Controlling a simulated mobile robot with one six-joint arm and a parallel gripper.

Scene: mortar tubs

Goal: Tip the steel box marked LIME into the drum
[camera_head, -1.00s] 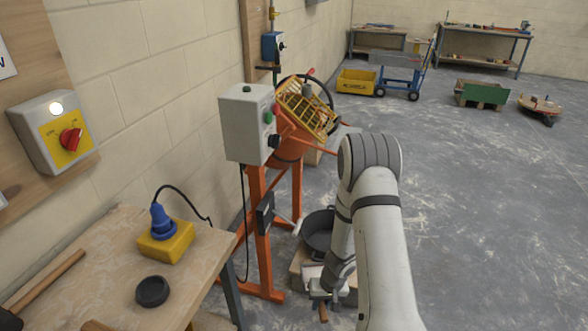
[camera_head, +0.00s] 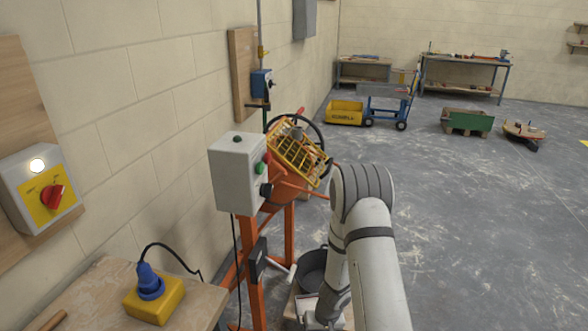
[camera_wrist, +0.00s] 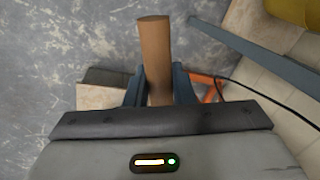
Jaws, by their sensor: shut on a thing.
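The orange drum (camera_head: 272,191) of the mixer is tilted, with a yellow grid guard (camera_head: 298,151) across its mouth. My gripper (camera_wrist: 159,86) is shut on a round wooden handle (camera_wrist: 155,50) in the wrist view. The handle points away between the two fingers. I cannot tell what it belongs to. In the head view my gripper is low at the bottom edge, beside the mixer's orange stand, below the drum, and its fingers are hidden. No steel box with a readable LIME mark shows.
A dark round tub (camera_head: 312,268) stands right of the mixer stand, partly behind my arm. A grey control box (camera_head: 238,172) is on the mixer. A wooden bench (camera_head: 98,287) with a yellow socket box (camera_head: 155,299) is at the lower left. The floor to the right is open.

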